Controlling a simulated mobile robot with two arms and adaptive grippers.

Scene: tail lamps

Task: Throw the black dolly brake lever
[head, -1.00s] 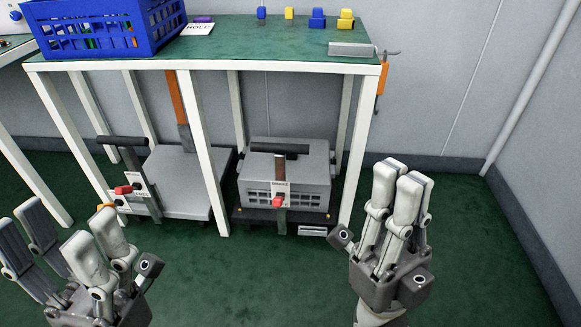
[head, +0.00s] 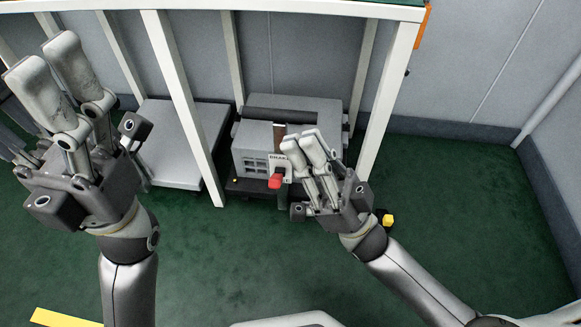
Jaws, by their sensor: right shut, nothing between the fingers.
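The black dolly (head: 244,189) stands low on the green floor under the table, carrying a grey box (head: 252,157). The brake lever, with its red knob (head: 275,181), sits at the dolly's front beside a white BRAKE plate (head: 278,162). My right gripper (head: 306,141) is shut and empty. Its fingers appear just right of the plate and knob and cover part of the box's front; whether they touch the lever cannot be told. My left gripper (head: 42,58) is raised at the left, its fingers apart and empty, away from the dolly.
Another table leg (head: 387,100) rises right of the black dolly. A small yellow thing (head: 388,219) shows beside my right wrist. The floor (head: 450,220) at the right is clear.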

